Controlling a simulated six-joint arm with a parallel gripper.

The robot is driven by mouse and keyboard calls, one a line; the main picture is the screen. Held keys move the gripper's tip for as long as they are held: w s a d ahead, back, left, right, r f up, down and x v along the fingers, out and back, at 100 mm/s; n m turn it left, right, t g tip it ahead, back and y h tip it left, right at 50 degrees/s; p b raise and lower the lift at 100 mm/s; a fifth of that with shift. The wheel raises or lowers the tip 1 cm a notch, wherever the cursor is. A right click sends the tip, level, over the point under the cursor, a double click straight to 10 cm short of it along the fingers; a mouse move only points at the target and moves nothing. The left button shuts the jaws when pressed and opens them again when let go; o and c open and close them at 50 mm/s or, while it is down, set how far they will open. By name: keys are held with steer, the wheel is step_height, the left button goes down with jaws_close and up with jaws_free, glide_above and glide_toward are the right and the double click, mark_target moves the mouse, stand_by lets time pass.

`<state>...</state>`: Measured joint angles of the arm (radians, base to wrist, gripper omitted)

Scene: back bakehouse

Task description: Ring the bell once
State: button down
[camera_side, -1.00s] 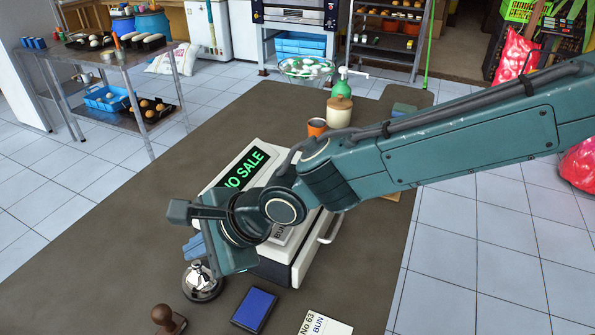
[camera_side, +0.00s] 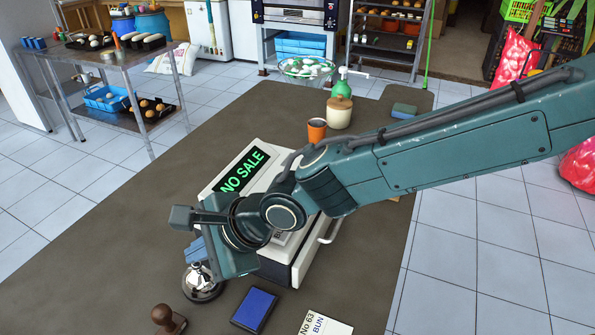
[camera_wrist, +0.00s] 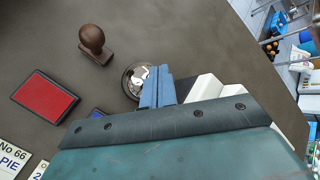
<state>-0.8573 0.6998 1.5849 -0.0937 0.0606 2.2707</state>
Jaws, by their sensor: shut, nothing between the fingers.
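The bell (camera_side: 203,284), a silver dome on a dark base, stands on the brown counter at the lower left in the side view. It also shows in the wrist view (camera_wrist: 131,83), partly hidden behind my fingers. My gripper (camera_side: 194,250) is shut and empty, its blue fingers close to the bell's top in the side view. In the wrist view the shut fingers (camera_wrist: 157,88) overlap the bell's right part. I cannot tell whether they touch its button.
A cash register (camera_side: 290,262) reading "NO SALE" stands right behind the gripper. A wooden stamp (camera_side: 168,320), a blue ink pad (camera_side: 254,309) and a BUN card (camera_side: 325,324) lie near the bell. A red ink pad (camera_wrist: 44,96) shows in the wrist view. The counter's left is clear.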

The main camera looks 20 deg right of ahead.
steer(key=shift+f, duration=0.55)
stand_by(0.5)
steer(key=shift+r, duration=1)
steer(key=shift+r, duration=0.1)
steer(key=shift+r, duration=2.4)
